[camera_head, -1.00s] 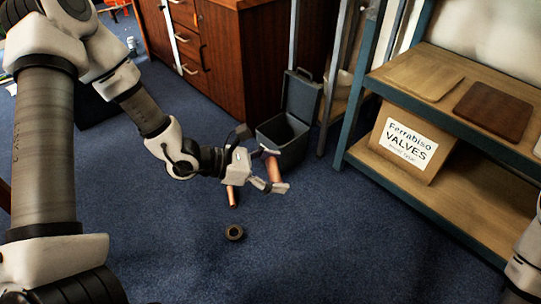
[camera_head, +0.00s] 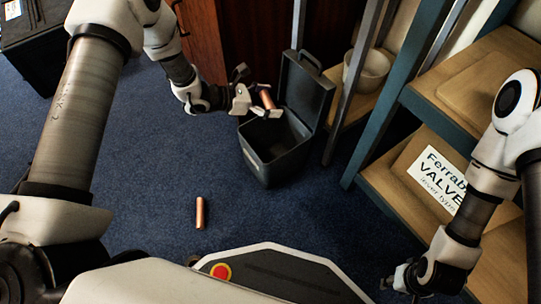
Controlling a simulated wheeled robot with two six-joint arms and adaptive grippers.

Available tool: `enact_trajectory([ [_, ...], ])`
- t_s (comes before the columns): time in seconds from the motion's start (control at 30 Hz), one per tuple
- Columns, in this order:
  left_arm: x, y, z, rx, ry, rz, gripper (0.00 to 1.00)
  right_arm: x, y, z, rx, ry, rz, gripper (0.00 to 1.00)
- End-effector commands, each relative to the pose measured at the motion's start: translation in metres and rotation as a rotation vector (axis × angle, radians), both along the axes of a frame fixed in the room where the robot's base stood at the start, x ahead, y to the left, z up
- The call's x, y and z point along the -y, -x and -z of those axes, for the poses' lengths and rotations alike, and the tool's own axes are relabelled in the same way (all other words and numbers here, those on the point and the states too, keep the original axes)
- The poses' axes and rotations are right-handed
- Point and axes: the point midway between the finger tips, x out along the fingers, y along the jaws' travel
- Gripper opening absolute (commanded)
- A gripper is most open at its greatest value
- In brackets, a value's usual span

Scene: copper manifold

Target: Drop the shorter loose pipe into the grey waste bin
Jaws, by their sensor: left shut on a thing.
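My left gripper (camera_head: 257,105) is shut on a short copper pipe (camera_head: 267,99). It holds the pipe tilted, above the back left part of the grey waste bin's opening. The grey waste bin (camera_head: 283,168) stands on the floor with its lid (camera_head: 306,92) up. A second copper pipe (camera_head: 200,213) lies on the carpet to the front left of the bin. The gripper hides part of the held pipe, so I cannot tell for sure which pipe is shorter. My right gripper (camera_head: 398,284) is low at the bottom right, and its fingers are unclear.
A wooden cabinet (camera_head: 249,40) is behind the bin. The blue carpet (camera_head: 130,150) at left is mostly clear.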

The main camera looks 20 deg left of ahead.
Motion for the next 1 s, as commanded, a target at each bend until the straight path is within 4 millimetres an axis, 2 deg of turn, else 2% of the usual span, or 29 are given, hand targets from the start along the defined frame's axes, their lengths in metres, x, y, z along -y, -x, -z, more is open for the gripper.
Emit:
enact_trajectory([
  [0.17,0.003,-0.003,0.015,0.002,0.005,0.004,0.53,0.0,-0.001,0.01,0.003,0.0,0.002,0.4],
  [0.5,0.003,-0.002,0.06,0.001,0.004,0.004,0.53,0.001,-0.004,0.042,0.012,0.002,0.004,0.4],
  [0.8,0.002,-0.002,0.062,0.001,0.004,0.003,0.53,0.001,-0.006,0.042,0.015,0.003,0.003,0.4],
  [0.83,0.002,-0.002,0.062,0.002,0.003,0.003,0.94,0.001,-0.006,0.042,0.015,0.003,0.003,0.4],
  [0.87,0.002,-0.002,0.062,0.001,0.004,0.003,1.0,0.001,-0.006,0.042,0.015,0.003,0.003,0.4],
  [1.0,0.002,-0.002,0.062,0.001,0.004,0.003,1.0,0.001,-0.006,0.042,0.015,0.003,0.003,0.4],
])
